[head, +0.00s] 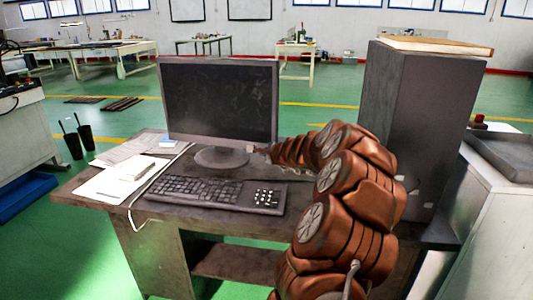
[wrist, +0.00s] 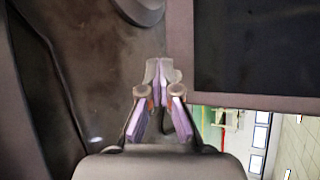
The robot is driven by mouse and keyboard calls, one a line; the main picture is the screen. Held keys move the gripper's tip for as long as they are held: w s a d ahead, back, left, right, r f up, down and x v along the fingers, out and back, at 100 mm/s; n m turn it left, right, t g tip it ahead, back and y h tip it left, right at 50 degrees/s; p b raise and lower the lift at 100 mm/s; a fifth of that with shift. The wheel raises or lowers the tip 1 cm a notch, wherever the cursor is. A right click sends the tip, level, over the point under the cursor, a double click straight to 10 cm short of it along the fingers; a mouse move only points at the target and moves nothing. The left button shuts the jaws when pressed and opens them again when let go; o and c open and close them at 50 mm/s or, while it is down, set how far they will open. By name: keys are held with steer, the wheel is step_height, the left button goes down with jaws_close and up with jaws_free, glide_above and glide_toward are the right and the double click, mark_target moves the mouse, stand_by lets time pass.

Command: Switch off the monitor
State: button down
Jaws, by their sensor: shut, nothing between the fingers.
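The monitor (head: 220,100) stands upright on the desk with a dark screen, on a round grey stand base (head: 220,157). In the wrist view the monitor (wrist: 255,45) fills the upper right, with its dark screen and grey frame. My gripper (head: 262,150) is low at the monitor's bottom right corner. In the wrist view my gripper (wrist: 162,68) is shut and empty, its tips close beside the frame edge. I cannot tell whether the tips touch the frame. No power button can be made out in either view.
A keyboard (head: 215,192) lies in front of the monitor on the desk (head: 95,203). Papers (head: 112,181) lie to its left. A tall dark cabinet (head: 425,110) stands on the desk's right, close behind my arm. Green floor is open behind the desk.

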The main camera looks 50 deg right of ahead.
steer(key=shift+a, duration=0.15)
steer(key=shift+s, duration=0.1)
steer(key=shift+s+a+f+b, duration=0.15)
steer(key=shift+s+a+b, duration=0.1)
steer(key=shift+a+b, duration=0.4)
steer(key=shift+s+a+b, duration=0.5)
steer(key=shift+a+b, duration=0.25)
steer(key=shift+a, duration=0.1)
steer(key=shift+s+a+b, duration=0.3)
steer(key=shift+a+b, duration=0.1)
steer(key=shift+a, duration=0.2)
steer(key=shift+s+a, duration=0.1)
steer(key=shift+a, duration=0.05)
